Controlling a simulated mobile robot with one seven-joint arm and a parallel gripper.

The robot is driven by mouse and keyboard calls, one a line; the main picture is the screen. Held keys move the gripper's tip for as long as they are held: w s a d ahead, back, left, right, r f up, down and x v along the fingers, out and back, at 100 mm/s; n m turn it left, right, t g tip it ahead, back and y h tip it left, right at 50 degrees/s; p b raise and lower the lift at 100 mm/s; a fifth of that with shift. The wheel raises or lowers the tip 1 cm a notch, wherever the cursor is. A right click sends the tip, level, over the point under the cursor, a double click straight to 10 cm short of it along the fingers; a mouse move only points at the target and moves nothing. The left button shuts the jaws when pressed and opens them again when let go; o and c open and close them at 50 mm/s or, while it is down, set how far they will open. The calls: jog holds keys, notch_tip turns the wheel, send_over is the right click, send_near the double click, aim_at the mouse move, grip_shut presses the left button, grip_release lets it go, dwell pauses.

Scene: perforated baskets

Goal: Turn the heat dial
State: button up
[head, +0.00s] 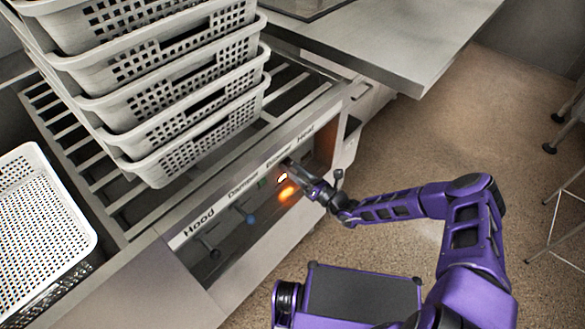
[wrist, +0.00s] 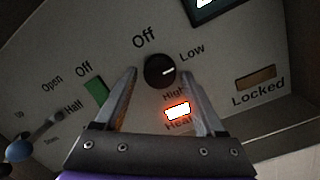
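The heat dial (wrist: 160,71) is a round black knob with a white pointer mark, on a grey panel (wrist: 225,60) in the wrist view. The mark points right, towards the "Low" label; "Off" is above and "High" below. A lit orange-white indicator (wrist: 177,111) glows below it, above "Heat". My gripper (wrist: 160,72) is open, with one finger on each side of the dial. The fingers look apart from the knob, though depth is hard to judge. In the head view my gripper (head: 290,168) is at the panel beside an orange glow (head: 287,192), and the dial is hidden.
A stack of white perforated baskets (head: 190,115) stands on the slatted rack (head: 70,135) above the panel. Another white basket (head: 35,225) is at the left. A green switch (wrist: 97,91) and a blue-tipped lever (wrist: 20,148) are left of the dial. Open floor lies at right.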

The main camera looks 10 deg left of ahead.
jog(key=shift+o, duration=0.2)
jog(key=shift+s+d, duration=0.1)
jog(key=shift+d, duration=0.15)
jog(key=p+v, duration=0.1)
jog(key=v, duration=1.6)
jog(key=shift+a, duration=0.1)
